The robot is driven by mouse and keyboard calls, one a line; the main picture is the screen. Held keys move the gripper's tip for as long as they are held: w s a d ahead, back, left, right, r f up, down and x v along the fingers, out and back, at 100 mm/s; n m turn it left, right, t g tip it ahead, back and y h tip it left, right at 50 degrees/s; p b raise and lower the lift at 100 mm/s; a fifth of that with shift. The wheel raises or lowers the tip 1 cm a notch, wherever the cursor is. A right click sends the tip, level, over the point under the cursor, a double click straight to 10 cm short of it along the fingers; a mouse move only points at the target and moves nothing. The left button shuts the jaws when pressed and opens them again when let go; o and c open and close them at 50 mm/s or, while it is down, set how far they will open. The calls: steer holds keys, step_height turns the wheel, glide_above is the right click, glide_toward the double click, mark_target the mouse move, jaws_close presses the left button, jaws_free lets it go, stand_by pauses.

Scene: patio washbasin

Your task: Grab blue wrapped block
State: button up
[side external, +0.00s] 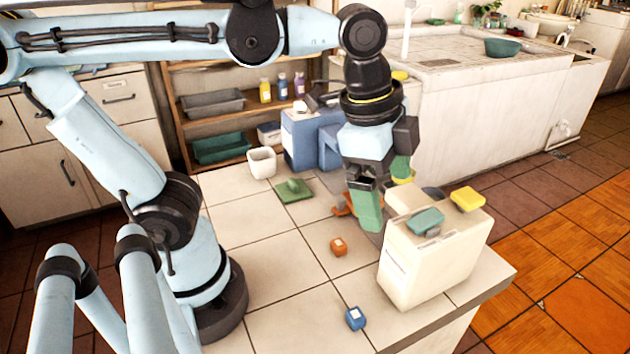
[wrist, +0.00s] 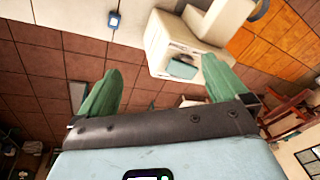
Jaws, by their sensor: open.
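The small blue wrapped block (side external: 355,318) with a pale label on top lies on the tiled counter near its front edge, left of the cream box. In the wrist view the blue block (wrist: 115,20) is small, at the top, beyond the left finger. My gripper (side external: 384,198) has green fingers and hangs above the counter behind the cream box, well apart from the block. In the wrist view my gripper (wrist: 160,70) is open, with nothing held between its fingers.
An orange block (side external: 338,246) lies behind the blue one. A green pad (side external: 294,195), white cup (side external: 262,162) and blue container (side external: 302,140) stand farther back. Counter left of the blocks is clear.

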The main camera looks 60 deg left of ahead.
steer(key=w+a+f+n+t, duration=0.3)
steer(key=a+n, duration=0.3)
steer(key=shift+w+n, duration=0.2)
steer(key=shift+n, duration=0.1)
steer(key=a+f+n, duration=0.1)
steer(key=a+f+n+t, duration=0.1)
steer(key=n, duration=0.1)
steer(key=a+f+n+y, duration=0.1)
steer(key=a, duration=0.1)
steer(key=shift+s+t, duration=0.3)
steer(key=shift+s, duration=0.05)
steer(key=shift+c, duration=0.5)
steer(key=shift+s+f+n, duration=0.15)
steer(key=shift+n, duration=0.25)
steer(key=shift+c, duration=1.2)
steer(key=c, duration=0.5)
